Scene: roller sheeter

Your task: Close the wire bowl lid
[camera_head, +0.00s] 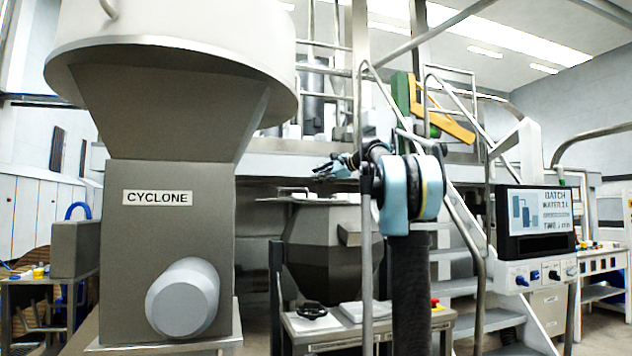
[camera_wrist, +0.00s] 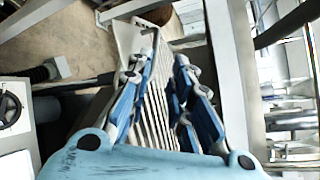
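My gripper (camera_head: 335,164) is at the end of my blue arm in the head view, just above a grey tapered bowl (camera_head: 325,255). A flat top piece with a small handle (camera_head: 291,192) shows at the bowl's upper left; I cannot tell if it belongs to the lid. In the wrist view my gripper (camera_wrist: 166,52) has its two blue fingers spread apart with nothing clearly held. Pale parallel bars (camera_wrist: 155,118), which look like the wire bowl lid, show between and beyond the fingers. I cannot tell whether the fingers touch them, or the lid's angle.
A large cyclone housing (camera_head: 165,235) fills the left. Steel stairs with handrails (camera_head: 470,240) and a control panel (camera_head: 538,222) stand to the right. A bench with a black knob (camera_head: 312,311) is below the bowl. A platform edge runs behind.

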